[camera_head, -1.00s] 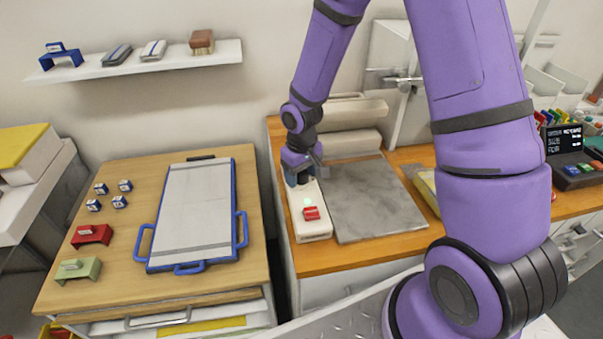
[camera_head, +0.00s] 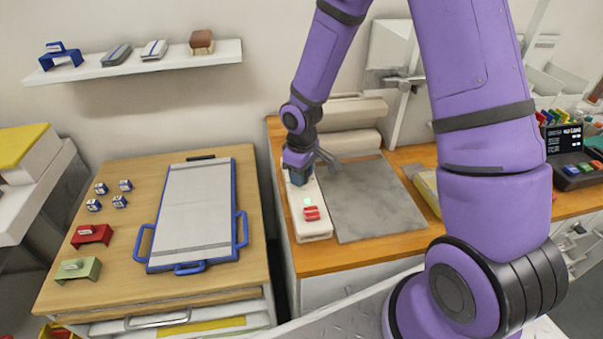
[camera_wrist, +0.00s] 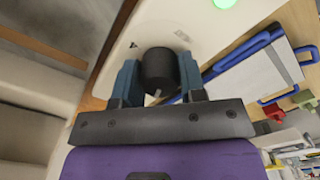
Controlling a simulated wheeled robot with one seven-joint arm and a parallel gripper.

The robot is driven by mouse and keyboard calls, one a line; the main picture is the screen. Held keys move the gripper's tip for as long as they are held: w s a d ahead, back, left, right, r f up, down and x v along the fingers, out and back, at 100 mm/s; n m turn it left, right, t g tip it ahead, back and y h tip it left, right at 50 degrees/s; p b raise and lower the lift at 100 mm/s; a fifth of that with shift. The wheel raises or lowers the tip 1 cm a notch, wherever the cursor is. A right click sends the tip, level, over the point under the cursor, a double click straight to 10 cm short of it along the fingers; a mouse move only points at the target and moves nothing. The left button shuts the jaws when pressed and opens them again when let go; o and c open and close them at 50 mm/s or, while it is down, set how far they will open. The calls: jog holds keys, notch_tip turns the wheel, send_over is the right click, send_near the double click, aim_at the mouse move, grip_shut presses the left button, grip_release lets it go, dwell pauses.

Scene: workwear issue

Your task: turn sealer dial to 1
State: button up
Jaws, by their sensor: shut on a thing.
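The sealer's white control panel (camera_head: 312,224) lies on the wooden counter, with a green light (camera_head: 307,201) and a red switch (camera_head: 311,213) near its front end. My gripper (camera_head: 299,178) is over the far end of this panel. In the wrist view my gripper (camera_wrist: 160,85) is shut on a black round dial (camera_wrist: 158,70), one blue finger on each side. A pale pointer mark shows at the dial's lower edge. A small dark triangle is printed on the panel beside it. The numbers around the dial cannot be read. The dial is hidden in the head view.
A grey plate (camera_head: 370,200) lies right of the panel, with the sealer's pale rounded bar (camera_head: 350,145) behind. A wooden table (camera_head: 110,215) at left holds a blue-framed board (camera_head: 195,215) and small blocks. A wall shelf (camera_head: 140,68) is above.

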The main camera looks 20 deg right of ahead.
jog(key=n, duration=0.4)
jog(key=shift+n, duration=0.3)
dwell(0.3)
jog(key=o, duration=0.9)
jog(key=shift+r, duration=0.1)
notch_tip(320, 180, up, 11)
jog(key=shift+f, duration=0.2)
dwell(0.3)
